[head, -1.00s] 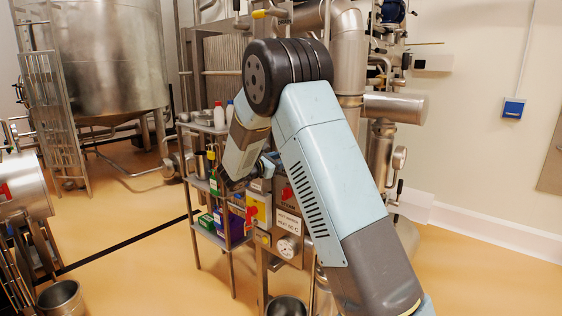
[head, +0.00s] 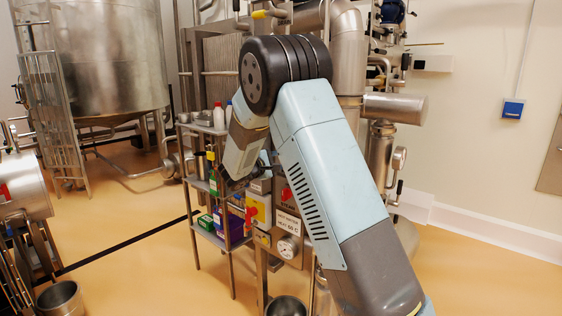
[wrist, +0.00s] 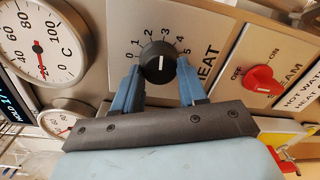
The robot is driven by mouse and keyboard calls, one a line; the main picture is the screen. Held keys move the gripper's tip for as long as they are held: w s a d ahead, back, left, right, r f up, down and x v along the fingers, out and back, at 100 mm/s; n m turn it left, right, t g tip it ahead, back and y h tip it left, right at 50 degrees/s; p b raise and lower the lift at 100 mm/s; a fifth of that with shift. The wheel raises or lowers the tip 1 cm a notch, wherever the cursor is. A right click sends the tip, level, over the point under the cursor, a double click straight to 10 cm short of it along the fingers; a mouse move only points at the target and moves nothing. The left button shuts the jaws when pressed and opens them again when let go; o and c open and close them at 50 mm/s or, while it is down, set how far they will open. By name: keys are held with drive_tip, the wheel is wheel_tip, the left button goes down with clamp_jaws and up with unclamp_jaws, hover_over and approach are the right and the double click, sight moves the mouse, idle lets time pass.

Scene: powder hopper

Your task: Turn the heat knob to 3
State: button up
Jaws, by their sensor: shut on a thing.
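The black heat knob (wrist: 157,62) is on a pale panel marked HEAT, with a scale from 0 to 5 around it. Its white line stands nearly upright in the wrist view, toward the 2-to-3 part of the scale; I cannot tell the exact reading. My gripper (wrist: 158,76) has one blue finger on each side of the knob and is shut on it. In the head view my arm covers the knob, and the fingers are hard to make out.
A red STEAM switch (wrist: 260,79) sits to the right of the knob. A dial in °C (wrist: 40,42) is at the left. In the head view, a shelf with bottles (head: 218,130) stands left of my arm, and a yellow box with a red switch (head: 258,208) is below.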

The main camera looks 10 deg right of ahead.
drive_tip(key=shift+a+m, duration=0.1)
drive_tip(key=shift+m, duration=0.4)
drive_tip(key=shift+f, duration=0.1)
drive_tip(key=o, duration=1.1)
drive_tip(key=shift+c, duration=0.2)
drive_tip(key=v, duration=1.3)
drive_tip(key=shift+s+a, duration=0.2)
drive_tip(key=shift+a, duration=0.1)
drive_tip(key=shift+f, duration=0.15)
